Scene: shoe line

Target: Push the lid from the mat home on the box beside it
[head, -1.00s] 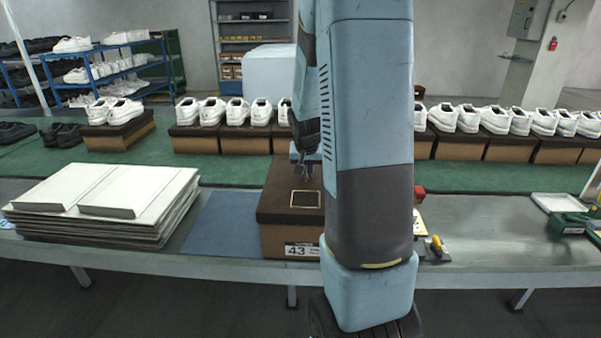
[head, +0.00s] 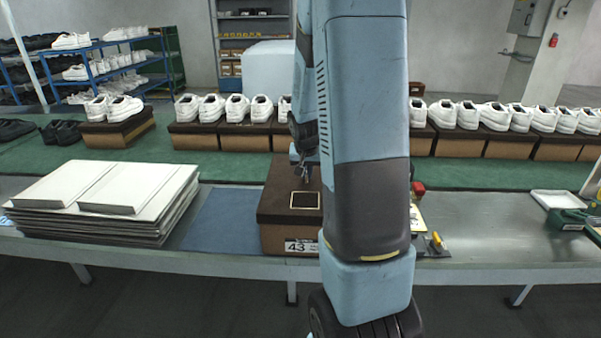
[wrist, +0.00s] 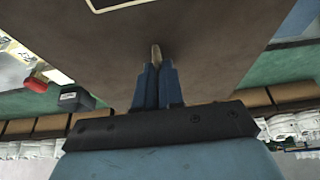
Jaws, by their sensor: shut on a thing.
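The dark brown lid (head: 278,207) with a pale square outline on top lies on the tan box (head: 273,240), whose front label reads 43. The blue mat (head: 215,222) to their left is bare. My gripper (head: 303,172) is at the far part of the lid's top, its jaws close together. In the wrist view, my gripper's blue fingers (wrist: 157,68) meet at the lid's brown surface (wrist: 215,45), with a small tan piece showing between the tips. My arm hides the right side of the box and lid. I cannot tell whether the lid sits level all round.
A stack of white flat cartons (head: 95,205) stands left of the mat. Shoe boxes with white shoes (head: 237,107) line the green belt (head: 220,168) behind. A yellow-handled tool (head: 437,240) lies right of my arm.

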